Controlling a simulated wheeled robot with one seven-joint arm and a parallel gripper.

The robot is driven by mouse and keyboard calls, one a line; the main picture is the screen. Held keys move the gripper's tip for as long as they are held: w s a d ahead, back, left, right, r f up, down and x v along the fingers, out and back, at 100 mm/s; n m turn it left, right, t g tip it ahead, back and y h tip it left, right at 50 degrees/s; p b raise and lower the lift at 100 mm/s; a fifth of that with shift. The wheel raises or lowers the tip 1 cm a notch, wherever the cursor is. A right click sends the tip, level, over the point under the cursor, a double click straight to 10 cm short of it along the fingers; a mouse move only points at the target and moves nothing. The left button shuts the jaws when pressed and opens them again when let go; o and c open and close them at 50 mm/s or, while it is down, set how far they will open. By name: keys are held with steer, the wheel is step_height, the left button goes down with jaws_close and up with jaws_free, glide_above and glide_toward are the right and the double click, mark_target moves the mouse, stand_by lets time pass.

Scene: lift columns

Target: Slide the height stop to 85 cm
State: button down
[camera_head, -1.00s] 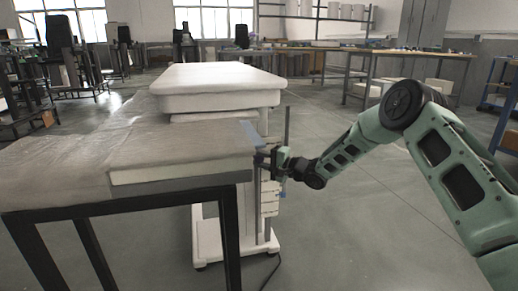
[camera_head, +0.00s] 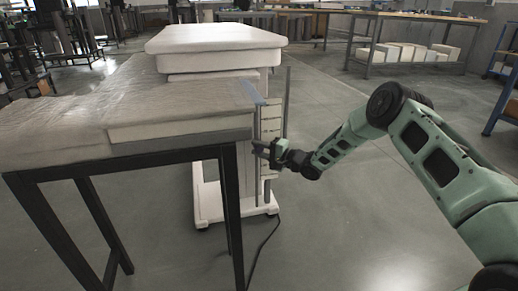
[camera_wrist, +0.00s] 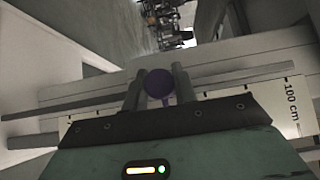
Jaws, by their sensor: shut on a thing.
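The height stop shows as a round dark purple knob (camera_wrist: 158,83) between the two fingers of my gripper (camera_wrist: 157,88) in the wrist view. The fingers are shut on it. A pale scale strip (camera_wrist: 272,106) runs beside a metal rail (camera_wrist: 62,106); its "100 cm" mark is at the right, and I cannot read other numbers. In the head view my gripper (camera_head: 266,150) is at the right side of the white lift column (camera_head: 246,165), below the tabletop's level. The knob is hidden there.
A covered table (camera_head: 180,127) with dark legs stands close on the left of the column. The lift's padded white top (camera_head: 215,40) is above. A dark cable (camera_head: 262,247) lies on the floor.

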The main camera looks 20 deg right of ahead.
steer(key=c, duration=1.1)
jaws_free()
steer(key=shift+d+f, duration=0.1)
steer(key=shift+f, duration=0.35)
steer(key=shift+r, duration=0.1)
steer(key=shift+r, duration=0.1)
steer(key=shift+s+d+p, duration=0.3)
steer(key=p+v, duration=0.6)
steer(key=v, duration=1)
steer(key=shift+s+d, duration=0.15)
steer(key=shift+s, duration=0.1)
